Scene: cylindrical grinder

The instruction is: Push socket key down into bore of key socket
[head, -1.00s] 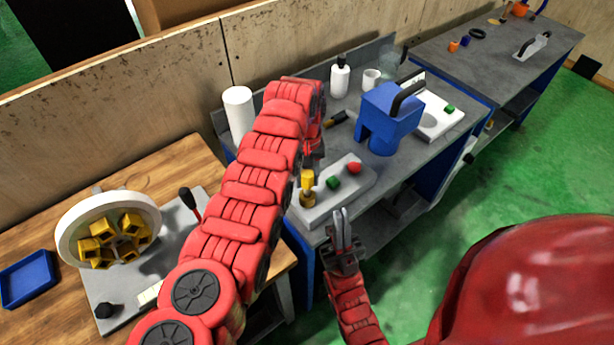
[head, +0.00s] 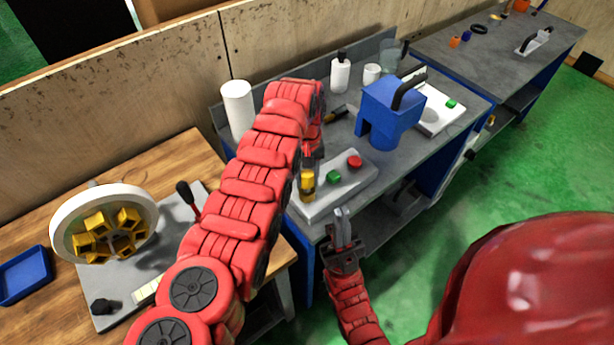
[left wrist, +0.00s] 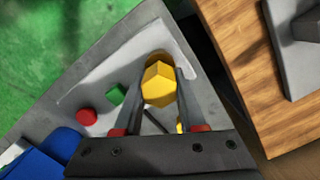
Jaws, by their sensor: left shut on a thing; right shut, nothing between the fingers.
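The yellow socket key (head: 307,183) is upright over the left end of a pale panel (head: 335,199). My left gripper (head: 308,162) comes down from above and is shut on it. In the left wrist view the yellow key (left wrist: 159,84) shows between the two fingers (left wrist: 157,100), its faceted end facing the camera. The key socket and its bore cannot be made out; the key and fingers cover that spot. I cannot tell how deep the key sits. My right gripper (head: 342,225) is shut and empty, in front of the panel's near edge.
A green button (head: 334,177) and a red button (head: 355,161) are on the panel beside the key. A blue machine housing (head: 391,113) stands behind to the right. A white cylinder (head: 238,108) stands behind my left arm. A wooden bench (head: 177,160) is at left.

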